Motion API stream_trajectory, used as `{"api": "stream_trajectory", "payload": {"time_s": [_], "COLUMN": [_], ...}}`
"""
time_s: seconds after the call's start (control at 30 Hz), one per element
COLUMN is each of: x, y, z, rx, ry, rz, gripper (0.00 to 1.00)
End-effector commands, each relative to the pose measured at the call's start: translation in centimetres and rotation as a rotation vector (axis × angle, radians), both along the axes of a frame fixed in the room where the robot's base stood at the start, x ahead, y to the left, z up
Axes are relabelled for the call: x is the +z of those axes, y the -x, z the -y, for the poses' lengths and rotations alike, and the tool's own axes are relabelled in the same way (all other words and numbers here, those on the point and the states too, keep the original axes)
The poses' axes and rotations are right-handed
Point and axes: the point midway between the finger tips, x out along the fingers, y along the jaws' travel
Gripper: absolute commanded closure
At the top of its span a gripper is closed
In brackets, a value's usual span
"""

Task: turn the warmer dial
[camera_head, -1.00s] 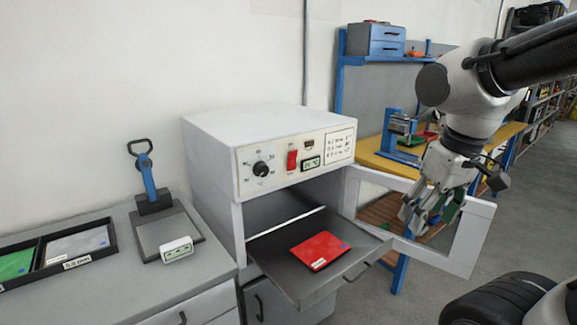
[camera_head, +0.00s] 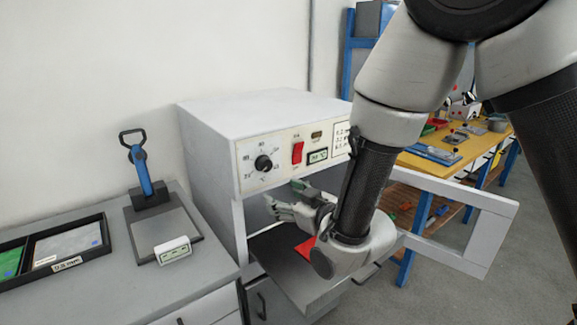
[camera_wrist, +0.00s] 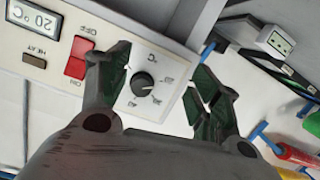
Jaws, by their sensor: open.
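The warmer (camera_head: 255,115) is a white box with a cream control panel. Its black dial (camera_head: 263,163) sits at the left of the panel, inside a printed scale. In the wrist view the dial (camera_wrist: 142,84) shows between my two fingers, apart from both. My gripper (camera_head: 283,205) is open and empty, just below and in front of the panel in the head view. In the wrist view my gripper (camera_wrist: 160,90) has its fingers spread on either side of the dial. Whether the fingertips reach the panel's depth I cannot tell.
A red switch (camera_head: 297,153) and a small display (camera_head: 317,156) are right of the dial. The warmer's door (camera_head: 490,240) hangs open at right. A press (camera_head: 160,225) stands at left.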

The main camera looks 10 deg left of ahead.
Motion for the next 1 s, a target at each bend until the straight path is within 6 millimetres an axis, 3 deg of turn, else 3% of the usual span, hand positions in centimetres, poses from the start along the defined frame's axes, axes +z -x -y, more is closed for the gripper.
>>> {"api": "stream_trajectory", "payload": {"time_s": [0.1, 0.2, 0.63, 1.0], "x": [3.2, 4.3, 4.4, 4.4], "y": [-0.4, -0.7, -4.9, -5.6], "z": [-0.1, -0.3, -5.1, -6.0], "rx": [-0.009, -0.011, -0.011, -0.010], "ry": [-0.092, -0.123, -0.123, -0.120], "rz": [0.100, 0.138, 0.145, 0.143], "gripper": [0.37, 0.37, 0.37, 0.37]}}
